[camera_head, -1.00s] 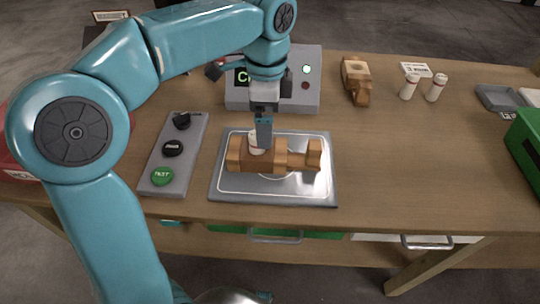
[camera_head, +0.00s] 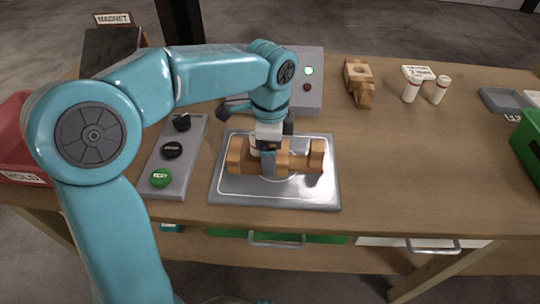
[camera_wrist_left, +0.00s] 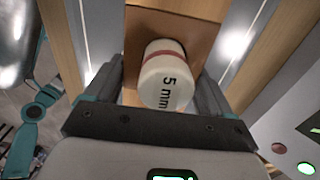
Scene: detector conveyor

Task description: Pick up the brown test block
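A brown wooden test block (camera_head: 300,163) lies on its side on the metal plate (camera_head: 325,197). A white cylinder marked "5 mm" (camera_wrist_left: 165,80) with a red band sits at the block, which also shows in the left wrist view (camera_wrist_left: 172,22). My left gripper (camera_head: 268,165) is down over the middle of the block, one finger in front of its near face. In the left wrist view, the fingers (camera_wrist_left: 160,85) stand apart on either side of the cylinder and block; firm contact is not clear. My right gripper is in no view.
The table's middle right is clear.

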